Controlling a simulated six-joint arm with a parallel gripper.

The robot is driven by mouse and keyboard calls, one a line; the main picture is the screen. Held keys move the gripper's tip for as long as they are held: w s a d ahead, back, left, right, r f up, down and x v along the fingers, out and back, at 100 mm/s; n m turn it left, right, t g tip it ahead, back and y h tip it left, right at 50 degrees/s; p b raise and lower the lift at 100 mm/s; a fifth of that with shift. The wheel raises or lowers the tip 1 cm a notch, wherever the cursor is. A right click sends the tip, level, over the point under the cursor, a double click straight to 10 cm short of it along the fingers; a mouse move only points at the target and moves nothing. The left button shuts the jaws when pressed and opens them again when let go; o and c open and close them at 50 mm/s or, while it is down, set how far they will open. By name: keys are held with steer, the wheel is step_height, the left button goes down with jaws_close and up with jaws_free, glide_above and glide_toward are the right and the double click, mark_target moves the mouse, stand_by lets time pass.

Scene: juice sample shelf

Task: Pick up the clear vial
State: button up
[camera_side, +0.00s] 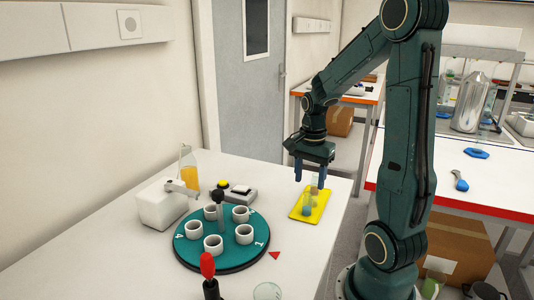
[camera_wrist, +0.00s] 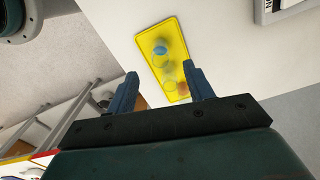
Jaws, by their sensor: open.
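A yellow tray (camera_side: 301,214) lies on the white table near its right edge; it also shows in the wrist view (camera_wrist: 150,38). Small see-through vials stand in a row on it. In the wrist view one holds something blue (camera_wrist: 161,49), a clear-looking vial (camera_wrist: 169,71) is in the middle, and an orange-brown one (camera_wrist: 182,87) is nearest my gripper. In the side view the vials overlap and the clear one is hard to pick out. My gripper (camera_side: 310,177) is open and empty, pointing down above the tray; its fingers also show in the wrist view (camera_wrist: 162,74).
A round green rack (camera_side: 184,256) with several white cups and a central post stands left of the tray. Behind it are a white device (camera_side: 160,205), an orange-filled flask (camera_side: 189,175) and a small button box (camera_side: 237,192). A red-tipped tool (camera_side: 208,265) stands in front.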

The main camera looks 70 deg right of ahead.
mark_target(308, 194)
steer(key=shift+f, duration=0.7)
steer(key=shift+a+f, duration=0.1)
steer(key=shift+f, duration=2.5)
steer(key=shift+c, duration=0.2)
steer(key=c, duration=1)
